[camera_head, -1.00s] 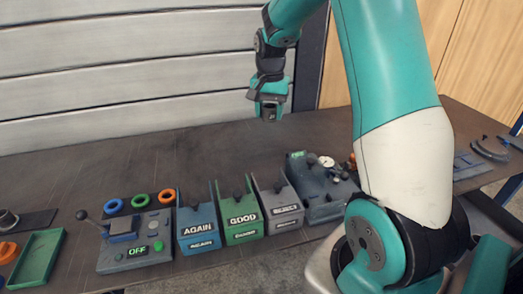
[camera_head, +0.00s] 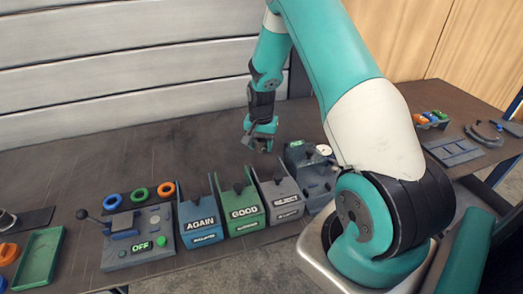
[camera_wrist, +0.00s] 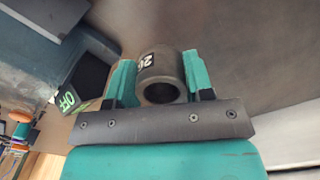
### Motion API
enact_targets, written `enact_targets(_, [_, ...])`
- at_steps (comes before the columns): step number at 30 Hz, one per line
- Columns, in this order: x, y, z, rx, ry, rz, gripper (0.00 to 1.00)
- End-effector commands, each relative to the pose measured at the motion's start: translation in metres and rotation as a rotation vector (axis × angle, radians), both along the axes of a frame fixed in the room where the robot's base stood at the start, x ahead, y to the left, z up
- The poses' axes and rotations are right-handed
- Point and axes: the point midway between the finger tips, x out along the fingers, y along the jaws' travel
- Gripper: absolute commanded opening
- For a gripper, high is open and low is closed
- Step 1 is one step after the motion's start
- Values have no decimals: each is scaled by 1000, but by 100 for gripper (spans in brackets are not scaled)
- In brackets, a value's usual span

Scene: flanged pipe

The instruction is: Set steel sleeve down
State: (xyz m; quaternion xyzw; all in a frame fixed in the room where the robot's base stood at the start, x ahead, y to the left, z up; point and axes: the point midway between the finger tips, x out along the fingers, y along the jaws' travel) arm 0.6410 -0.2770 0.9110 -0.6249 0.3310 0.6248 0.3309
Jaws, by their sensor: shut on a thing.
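My gripper (camera_head: 257,142) hangs above the bench behind the row of labelled bins in the head view. In the wrist view, my gripper (camera_wrist: 158,82) has its teal jaws on both sides of a steel sleeve (camera_wrist: 148,66). The sleeve is a short grey hollow cylinder with a white-on-black label, and its dark open end faces the camera. My gripper is shut on it. In the head view the sleeve is too small to tell apart from the jaws.
The back-left bench is clear.

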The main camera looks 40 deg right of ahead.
Motion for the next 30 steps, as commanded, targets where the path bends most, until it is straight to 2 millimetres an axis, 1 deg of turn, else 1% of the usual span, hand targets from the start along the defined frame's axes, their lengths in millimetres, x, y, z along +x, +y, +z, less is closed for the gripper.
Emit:
enact_targets(4, [0, 1, -21, 1, 3, 1, 14])
enact_targets(7, [0, 1, -33, 1, 2, 1, 14])
enact_targets(9, [0, 0, -36, 0, -1, 1, 14])
enact_targets(16, [0, 0, -37, 0, -1, 1, 14])
enact_targets(20, [0, 0, -41, 0, -1, 1, 14])
enact_targets(21, [0, 0, -40, 0, 0, 1, 57])
enact_targets(23, [0, 0, -40, 0, 0, 1, 70])
enact_targets(24, [0, 0, -40, 0, 0, 1, 73])
enact_targets(30, [0, 0, -40, 0, 0, 1, 73])
